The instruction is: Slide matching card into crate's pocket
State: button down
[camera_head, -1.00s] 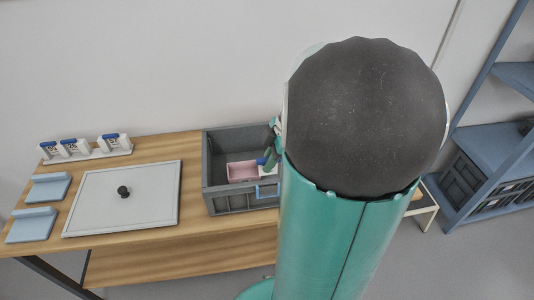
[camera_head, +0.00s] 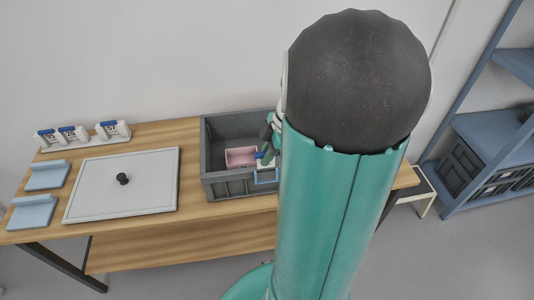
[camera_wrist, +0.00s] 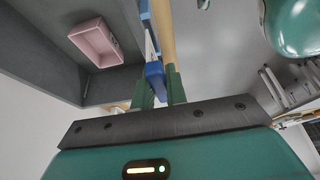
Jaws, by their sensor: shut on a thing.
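My gripper (camera_head: 267,149) is at the right end of the grey crate (camera_head: 210,188), partly hidden by my arm. In the wrist view my gripper's green fingers (camera_wrist: 160,85) are shut on a card with a blue top edge (camera_wrist: 154,70), seen nearly edge-on. The card's blue top also shows in the head view (camera_head: 261,155). A light blue pocket (camera_head: 265,177) is on the crate's front wall, just below the card. Whether the card is in the pocket or above it, I cannot tell. The card's face is hidden.
A pink box (camera_head: 241,157) sits inside the crate. A white board with a black knob (camera_head: 90,200) and two light blue pieces (camera_head: 32,212) lie left.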

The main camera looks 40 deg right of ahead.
aim_at(262, 173)
jog(key=shift+f, duration=0.1)
jog(key=shift+f, duration=1.2)
jog(key=shift+f, duration=0.15)
jog(key=shift+f, duration=0.7)
jog(key=shift+f, duration=0.2)
jog(key=c, duration=1.3)
grip_release()
jog(key=shift+c, duration=0.2)
